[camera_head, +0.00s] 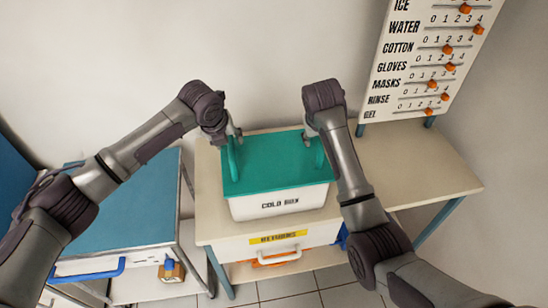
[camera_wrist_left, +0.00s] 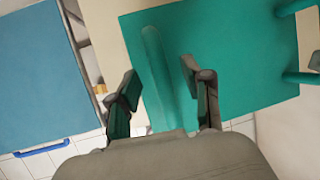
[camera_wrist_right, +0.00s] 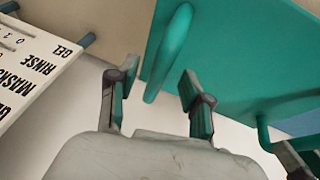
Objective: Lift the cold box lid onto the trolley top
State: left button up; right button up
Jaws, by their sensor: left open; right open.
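The cold box (camera_head: 279,203) is a white box labelled COLD BOX on a beige table. Its green lid (camera_head: 275,165) sits on top, with one upright handle at each side. My left gripper (camera_head: 233,139) is open at the lid's left handle (camera_wrist_left: 157,75); in the left wrist view that handle lies between the open fingers. My right gripper (camera_head: 313,132) is open at the right handle (camera_wrist_right: 168,50); in the right wrist view that handle lies between and just beyond the fingers. I cannot tell whether any finger touches a handle. The trolley (camera_head: 130,205) has a bare blue top at the left.
The beige table (camera_head: 420,170) is clear to the right of the box. A board with labelled sliders (camera_head: 425,60) stands at the table's back right. A drawer with a yellow label (camera_head: 278,238) is below the box. A narrow gap separates the trolley from the table.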

pick_arm(q)
jog(key=shift+x, duration=1.45)
pick_arm(e)
jog(key=shift+x, duration=1.35)
pick_arm(q)
grip_shut()
pick_arm(e)
grip_shut()
pick_arm(q)
jog(key=shift+r, duration=0.1)
